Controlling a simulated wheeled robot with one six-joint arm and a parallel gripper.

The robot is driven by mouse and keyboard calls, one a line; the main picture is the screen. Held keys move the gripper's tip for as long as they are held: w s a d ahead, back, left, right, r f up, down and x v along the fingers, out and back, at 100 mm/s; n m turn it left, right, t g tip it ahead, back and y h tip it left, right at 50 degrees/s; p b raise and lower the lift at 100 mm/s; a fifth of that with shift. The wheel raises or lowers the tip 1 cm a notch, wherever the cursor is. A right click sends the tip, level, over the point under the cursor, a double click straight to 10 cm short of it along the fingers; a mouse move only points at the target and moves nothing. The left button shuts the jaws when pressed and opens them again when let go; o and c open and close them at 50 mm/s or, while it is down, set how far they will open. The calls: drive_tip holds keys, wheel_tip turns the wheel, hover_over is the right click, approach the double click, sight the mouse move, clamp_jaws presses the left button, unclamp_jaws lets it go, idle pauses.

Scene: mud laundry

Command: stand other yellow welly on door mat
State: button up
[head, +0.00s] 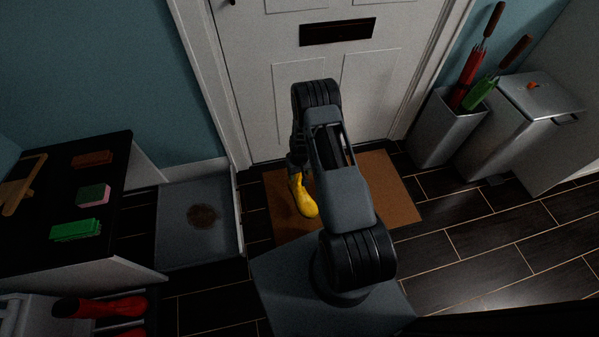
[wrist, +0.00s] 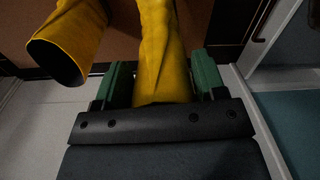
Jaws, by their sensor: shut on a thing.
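One yellow welly (head: 303,197) shows in the head view, upright over the left part of the brown door mat (head: 395,185), directly below my gripper (head: 294,165). In the wrist view, my gripper (wrist: 165,85) has its green fingers shut on the shaft of a yellow welly (wrist: 160,50). A second yellow welly (wrist: 75,40) stands close at its left there, its dark open top showing. The head view does not show this second welly; my arm covers part of the mat. I cannot tell whether the held welly's sole touches the mat.
A white door (head: 250,90) stands behind the mat. A grey tray (head: 170,230) with a brown muddy patch lies left of it. A black-topped bench (head: 30,235) holds brushes and a sponge. An umbrella bin (head: 440,135) and a lidded bin (head: 515,130) stand right.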

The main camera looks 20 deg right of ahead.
sight(300, 185)
drive_tip(key=shift+f+b, duration=2.2)
drive_tip(key=shift+f, duration=1.15)
drive_tip(key=shift+f+b, duration=0.3)
drive_tip(key=shift+b, duration=0.05)
drive_tip(key=shift+s+d, duration=0.1)
drive_tip(key=shift+d, duration=0.15)
drive_tip(key=shift+f+b, duration=0.65)
drive_tip(key=shift+b, duration=0.2)
drive_tip(key=shift+f+b, duration=0.75)
drive_tip(key=shift+b, duration=0.05)
drive_tip(key=o, duration=1.8)
drive_tip(key=shift+s, duration=0.1)
drive_tip(key=shift+o, duration=0.3)
